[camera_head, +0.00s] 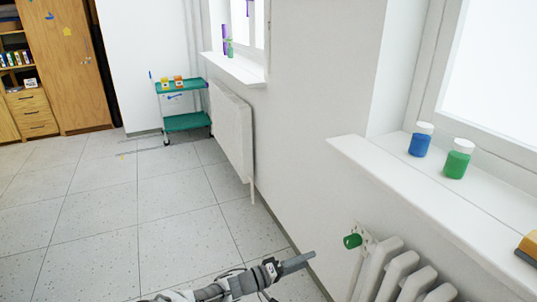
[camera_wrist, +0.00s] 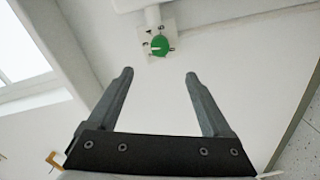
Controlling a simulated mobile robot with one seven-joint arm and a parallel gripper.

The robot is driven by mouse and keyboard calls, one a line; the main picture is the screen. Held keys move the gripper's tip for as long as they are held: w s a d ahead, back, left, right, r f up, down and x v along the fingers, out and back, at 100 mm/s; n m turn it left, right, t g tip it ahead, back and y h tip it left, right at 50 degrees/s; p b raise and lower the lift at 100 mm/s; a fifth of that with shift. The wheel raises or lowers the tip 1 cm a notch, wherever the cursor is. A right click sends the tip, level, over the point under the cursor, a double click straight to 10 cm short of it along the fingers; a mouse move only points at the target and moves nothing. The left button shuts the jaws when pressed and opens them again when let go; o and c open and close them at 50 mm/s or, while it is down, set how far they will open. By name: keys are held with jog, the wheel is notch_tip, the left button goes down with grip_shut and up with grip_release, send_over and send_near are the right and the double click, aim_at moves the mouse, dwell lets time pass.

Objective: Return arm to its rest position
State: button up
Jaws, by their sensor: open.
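My gripper (camera_head: 298,262) shows at the bottom centre of the head view, low and close to the wall, to the left of the near radiator. In the wrist view my gripper (camera_wrist: 160,75) has its two dark fingers spread apart with nothing between them. The green radiator knob (camera_head: 352,241) sticks out on the left of the near radiator. It also shows in the wrist view (camera_wrist: 160,46), beyond the fingertips and apart from them. My arm stretches out from the bottom edge of the head view.
The near radiator (camera_head: 398,268) stands under a white windowsill (camera_head: 400,185) holding a blue jar (camera_head: 420,142) and a green jar (camera_head: 457,162). A second radiator (camera_head: 231,130) hangs further along the wall. A green cart (camera_head: 187,121) stands at the back. The tiled floor (camera_head: 110,215) at left is clear.

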jog(key=s+r+y, duration=0.8)
jog(key=s+r, duration=0.6)
jog(key=r, duration=0.2)
jog(key=s+r+y, duration=0.9)
jog(key=s+r, duration=0.4)
jog(key=r, duration=0.4)
notch_tip(320, 180, up, 17)
jog(key=p, duration=1.7)
jog(key=shift+a+r+g+p, duration=0.2)
jog(key=shift+g+p, duration=0.1)
jog(key=shift+g, duration=0.1)
jog(key=shift+d+f, duration=0.1)
jog(key=c, duration=0.5)
jog(key=shift+s+d+m, duration=0.1)
jog(key=shift+d+m, duration=0.05)
jog(key=shift+m, duration=0.15)
jog(key=shift+c, duration=0.2)
